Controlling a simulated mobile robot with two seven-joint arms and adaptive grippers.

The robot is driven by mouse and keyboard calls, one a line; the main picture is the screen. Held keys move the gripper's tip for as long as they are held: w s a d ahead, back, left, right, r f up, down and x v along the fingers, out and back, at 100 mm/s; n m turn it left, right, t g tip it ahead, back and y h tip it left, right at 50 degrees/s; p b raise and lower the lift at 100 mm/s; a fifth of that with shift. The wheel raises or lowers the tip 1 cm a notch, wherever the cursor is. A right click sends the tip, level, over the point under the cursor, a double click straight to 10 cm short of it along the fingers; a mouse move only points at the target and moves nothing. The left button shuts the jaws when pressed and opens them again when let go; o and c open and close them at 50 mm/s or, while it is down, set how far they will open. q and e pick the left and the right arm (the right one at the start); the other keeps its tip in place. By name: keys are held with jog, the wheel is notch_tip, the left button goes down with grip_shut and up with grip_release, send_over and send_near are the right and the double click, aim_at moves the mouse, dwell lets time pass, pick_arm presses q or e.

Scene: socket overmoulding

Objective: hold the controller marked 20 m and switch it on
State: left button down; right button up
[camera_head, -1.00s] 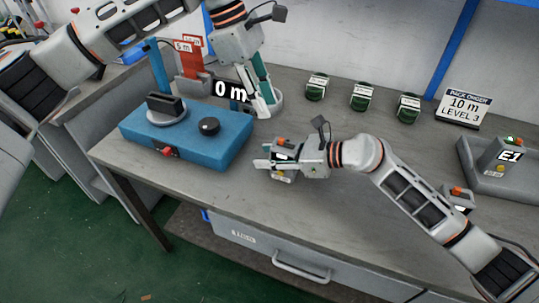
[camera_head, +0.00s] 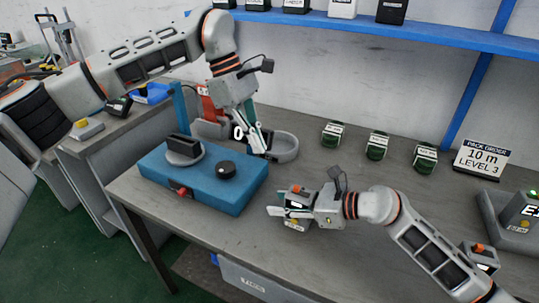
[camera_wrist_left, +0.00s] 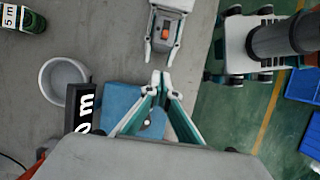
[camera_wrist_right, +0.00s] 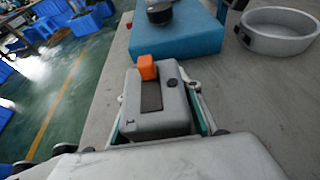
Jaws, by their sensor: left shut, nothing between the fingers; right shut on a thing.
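My right gripper (camera_head: 280,212) is shut on a grey controller (camera_wrist_right: 155,115) and holds it over the front middle of the bench. An orange switch (camera_wrist_right: 147,67) sits at one end of the controller's top; it also shows in the left wrist view (camera_wrist_left: 166,34). I cannot read a 20 m mark on it. My left gripper (camera_head: 266,151) is shut and empty, pointing down beside the grey round dish. In the left wrist view its fingertips (camera_wrist_left: 160,78) meet a little short of the right gripper and controller, apart from them.
A blue machine (camera_head: 235,190) with a black knob stands left of the controller. The grey round dish (camera_head: 288,148) lies behind. Several green-and-white items (camera_head: 377,147) stand along the back. A "10 m LEVEL 3" sign (camera_head: 481,158) and another orange-switched controller (camera_head: 482,254) are at right.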

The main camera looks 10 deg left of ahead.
aim_at(298, 188)
pick_arm(q)
jog(key=shift+s+d+f, duration=0.35)
jog(key=shift+d+f, duration=0.8)
jog(key=shift+f, duration=0.2)
jog(key=shift+s+d+f, duration=0.4)
jog(key=shift+d+f, duration=0.8)
jog(key=shift+f, duration=0.15)
jog(key=shift+s+d+f, duration=0.35)
jog(key=shift+d+f, duration=0.8)
jog(key=shift+f, duration=0.2)
jog(key=shift+s+d, duration=0.25)
jog(key=shift+d, duration=0.45)
jog(key=shift+s+d, duration=0.2)
jog(key=shift+d, duration=0.5)
jog(key=shift+a, duration=0.1)
